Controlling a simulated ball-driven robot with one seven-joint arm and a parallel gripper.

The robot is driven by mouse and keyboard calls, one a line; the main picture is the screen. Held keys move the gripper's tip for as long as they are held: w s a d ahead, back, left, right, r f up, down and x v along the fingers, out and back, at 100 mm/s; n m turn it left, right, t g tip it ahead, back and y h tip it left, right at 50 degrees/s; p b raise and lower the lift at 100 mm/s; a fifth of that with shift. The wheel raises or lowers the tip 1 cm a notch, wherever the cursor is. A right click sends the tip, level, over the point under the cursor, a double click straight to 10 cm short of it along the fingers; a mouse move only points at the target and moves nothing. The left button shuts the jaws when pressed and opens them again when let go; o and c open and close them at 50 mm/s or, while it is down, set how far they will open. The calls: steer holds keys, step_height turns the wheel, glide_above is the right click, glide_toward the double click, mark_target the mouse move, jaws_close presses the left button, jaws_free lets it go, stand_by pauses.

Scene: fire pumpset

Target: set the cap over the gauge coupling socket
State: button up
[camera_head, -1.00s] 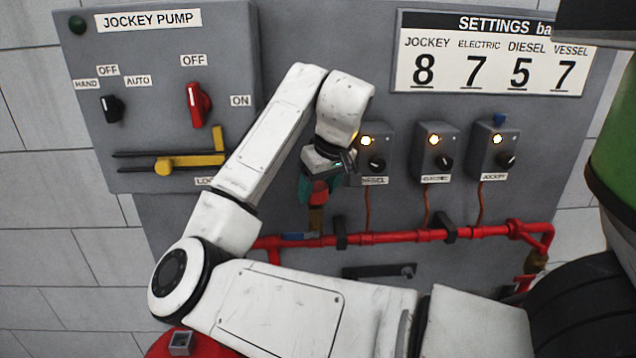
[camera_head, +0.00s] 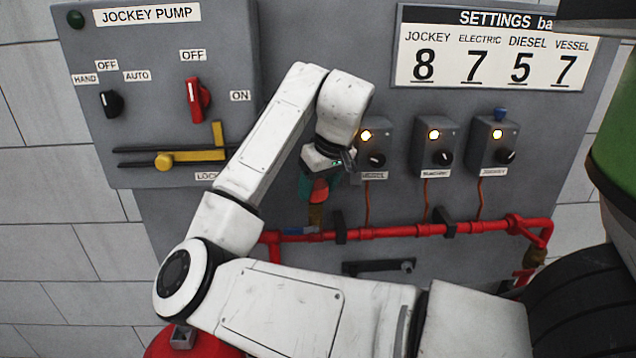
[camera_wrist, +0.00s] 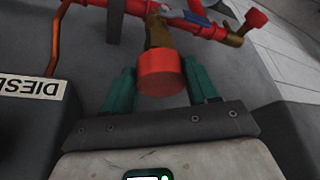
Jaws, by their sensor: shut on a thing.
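My gripper (camera_wrist: 160,80) has teal fingers, one on each side of a round red cap (camera_wrist: 161,70), and is shut on it. In the head view my gripper (camera_head: 319,188) points down, with the red cap (camera_head: 320,190) partly hidden between its fingers. A brass stub (camera_wrist: 157,36), which looks like the gauge coupling socket, rises from the red pipe. It also shows under the cap in the head view (camera_head: 316,214). The cap is in line with the stub and covers its end from the wrist camera, so I cannot tell whether it is seated.
The red pipe (camera_head: 390,237) runs along the panel, with a blue lever (camera_head: 300,231) beside the stub. Three grey control boxes (camera_head: 436,150) with lit lamps stand right of my gripper. The jockey pump box (camera_head: 150,60) is to the left.

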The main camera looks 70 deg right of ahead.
mark_target(319, 203)
steer(key=shift+f+b, duration=0.8)
steer(key=shift+f, duration=1.15)
stand_by(1.6)
steer(key=o, duration=1.2)
steer(key=v, duration=1)
steer(key=shift+r, duration=0.35)
steer(key=shift+s+a, duration=0.15)
steer(key=shift+a, duration=0.05)
